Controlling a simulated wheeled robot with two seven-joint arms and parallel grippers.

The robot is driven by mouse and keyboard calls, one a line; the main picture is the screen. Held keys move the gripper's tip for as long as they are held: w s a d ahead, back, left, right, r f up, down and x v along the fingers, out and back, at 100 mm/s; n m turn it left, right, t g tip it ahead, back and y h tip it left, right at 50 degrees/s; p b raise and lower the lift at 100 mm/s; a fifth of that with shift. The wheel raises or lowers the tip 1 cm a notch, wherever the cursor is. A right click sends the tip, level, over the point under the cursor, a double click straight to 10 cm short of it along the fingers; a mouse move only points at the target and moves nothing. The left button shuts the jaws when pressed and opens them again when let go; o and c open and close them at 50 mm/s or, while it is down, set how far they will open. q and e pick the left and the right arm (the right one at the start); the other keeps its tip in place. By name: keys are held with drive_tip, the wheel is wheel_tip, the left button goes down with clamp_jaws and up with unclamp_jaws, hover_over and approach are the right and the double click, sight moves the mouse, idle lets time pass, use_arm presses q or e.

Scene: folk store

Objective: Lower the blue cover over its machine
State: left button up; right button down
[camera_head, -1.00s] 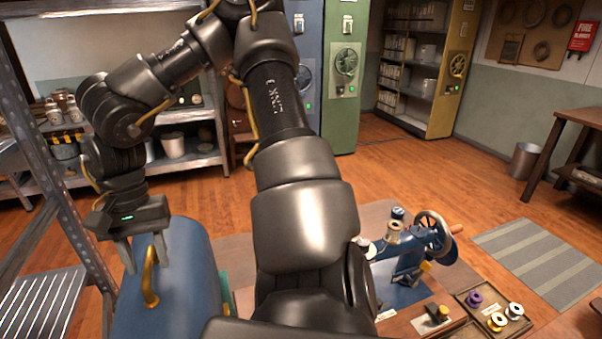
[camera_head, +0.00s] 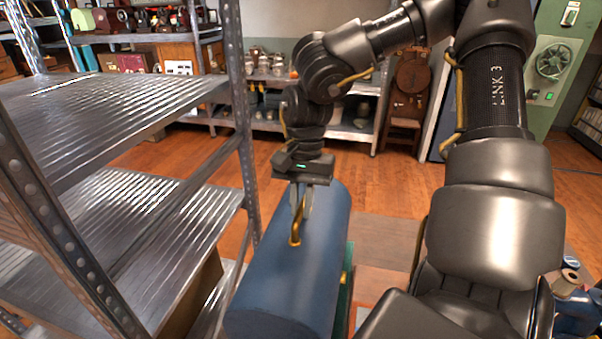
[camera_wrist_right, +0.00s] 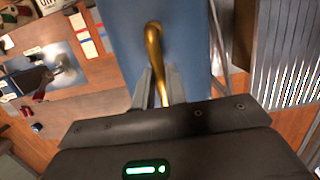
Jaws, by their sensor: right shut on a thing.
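The blue cover (camera_head: 283,275) is a long rounded hood with a brass handle (camera_head: 295,238) on top. My right gripper (camera_head: 301,205) comes down over it and is shut on the handle. In the right wrist view the fingers (camera_wrist_right: 157,85) close about the brass handle (camera_wrist_right: 153,45), with the blue cover (camera_wrist_right: 190,60) behind. What is under the cover is hidden. A blue hand-crank machine (camera_head: 575,312) is partly in view at the lower right edge, behind my arm. It also shows in the right wrist view (camera_wrist_right: 62,68). My left gripper is not in view.
A metal shelf rack (camera_head: 235,110) stands close on the cover's left. A green surface (camera_head: 348,295) shows along the cover's right side. Shelves with jars (camera_head: 270,65) stand at the back, with open wooden floor (camera_head: 215,150) before them.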

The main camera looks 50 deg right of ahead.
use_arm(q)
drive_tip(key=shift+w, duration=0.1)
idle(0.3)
use_arm(e)
wheel_tip(320, 180, up, 2)
drive_tip(key=shift+d+p, duration=0.1)
drive_tip(key=shift+p, duration=0.7)
wheel_tip(320, 180, up, 2)
drive_tip(key=shift+r+p, duration=0.15)
drive_tip(key=shift+p, duration=0.7)
wheel_tip(320, 180, up, 2)
drive_tip(key=shift+w+r+p, duration=0.1)
drive_tip(key=shift+r+p, duration=0.05)
drive_tip(key=shift+p, duration=0.7)
drive_tip(key=shift+r, duration=0.35)
use_arm(q)
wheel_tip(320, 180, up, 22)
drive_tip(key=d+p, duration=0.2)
drive_tip(key=p, duration=1.5)
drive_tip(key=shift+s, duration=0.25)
use_arm(e)
wheel_tip(320, 180, up, 21)
drive_tip(key=shift+f, duration=0.15)
